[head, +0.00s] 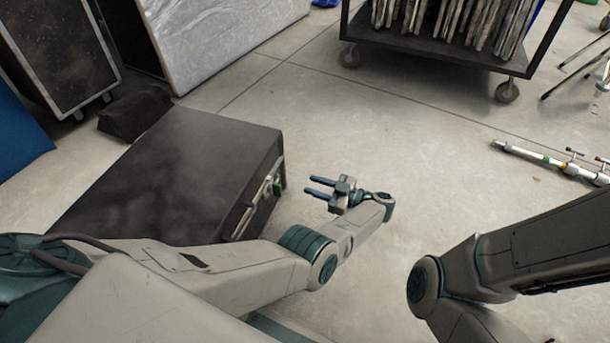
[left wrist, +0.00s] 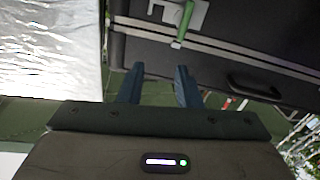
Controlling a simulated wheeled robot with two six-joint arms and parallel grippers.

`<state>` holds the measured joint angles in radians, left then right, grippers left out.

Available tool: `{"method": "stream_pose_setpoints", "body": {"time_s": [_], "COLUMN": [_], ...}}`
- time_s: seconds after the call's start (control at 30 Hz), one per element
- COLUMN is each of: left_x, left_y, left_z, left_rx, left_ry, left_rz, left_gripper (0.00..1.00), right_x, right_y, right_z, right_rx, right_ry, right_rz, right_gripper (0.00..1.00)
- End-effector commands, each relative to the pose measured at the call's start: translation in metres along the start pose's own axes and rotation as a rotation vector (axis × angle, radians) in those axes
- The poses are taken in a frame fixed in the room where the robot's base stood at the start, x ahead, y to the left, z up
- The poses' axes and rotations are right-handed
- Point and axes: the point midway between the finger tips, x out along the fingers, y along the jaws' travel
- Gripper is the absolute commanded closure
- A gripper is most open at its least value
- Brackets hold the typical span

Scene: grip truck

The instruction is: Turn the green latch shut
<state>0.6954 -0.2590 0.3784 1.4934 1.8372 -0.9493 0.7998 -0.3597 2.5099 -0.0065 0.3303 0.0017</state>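The green latch (head: 279,187) is on the front side of a dark case (head: 180,165), near its right end in the head view. In the left wrist view the green latch (left wrist: 183,22) stands out from a pale metal plate at the top, above the fingertips. My left gripper (head: 307,187) is open and empty, with its two blue fingers pointing at the latch and a small gap between them. The fingers also show in the left wrist view (left wrist: 160,75). My right arm comes in from the right; its gripper is out of view.
A black handle (left wrist: 254,86) sits on the case front. A wheeled cart (head: 440,45) stands at the back, and a pole stand (head: 545,160) lies on the floor at right. A silver-wrapped panel (head: 220,35) stands behind the case. The floor beyond my left gripper is clear.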

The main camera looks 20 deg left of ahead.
Motion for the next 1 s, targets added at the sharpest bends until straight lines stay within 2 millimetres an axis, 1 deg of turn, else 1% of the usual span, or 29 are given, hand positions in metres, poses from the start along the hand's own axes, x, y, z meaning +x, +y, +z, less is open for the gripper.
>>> {"method": "stream_pose_setpoints", "body": {"time_s": [0.03, 0.1, 0.2, 0.27, 0.37, 0.5, 0.7, 0.83, 1.0], "left_x": [0.001, 0.002, 0.006, 0.011, 0.026, 0.053, 0.088, 0.102, 0.109], "left_y": [-0.013, -0.026, -0.034, -0.035, -0.035, -0.036, -0.039, -0.039, -0.039], "left_z": [0.006, 0.012, 0.015, 0.015, 0.013, 0.013, 0.015, 0.015, 0.015], "left_rx": [0.057, 0.108, 0.136, 0.137, 0.134, 0.133, 0.132, 0.131, 0.131], "left_ry": [0.005, 0.008, 0.011, 0.011, 0.011, 0.012, 0.011, 0.010, 0.009], "left_rz": [-0.025, -0.051, -0.067, -0.069, -0.069, -0.068, -0.066, -0.066, -0.064], "left_gripper": [0.69, 0.69, 0.69, 0.69, 0.69, 0.69, 0.69, 0.69, 0.69], "right_x": [0.004, 0.005, 0.006, 0.008, 0.014, 0.020, 0.023, 0.023, 0.024], "right_y": [-0.001, -0.001, -0.002, -0.003, -0.004, -0.006, -0.006, -0.006, -0.007], "right_z": [0.002, 0.003, 0.004, 0.004, 0.007, 0.007, 0.007, 0.007, 0.007], "right_rx": [0.000, 0.000, 0.000, 0.000, 0.000, 0.002, 0.003, 0.003, 0.003], "right_ry": [0.000, 0.001, 0.002, 0.003, 0.008, 0.022, 0.034, 0.035, 0.035], "right_rz": [0.000, 0.000, 0.000, 0.000, 0.001, 0.003, 0.004, 0.004, 0.004], "right_gripper": [0.00, 0.00, 0.00, 0.00, 0.00, 0.00, 0.00, 0.00, 0.00]}}
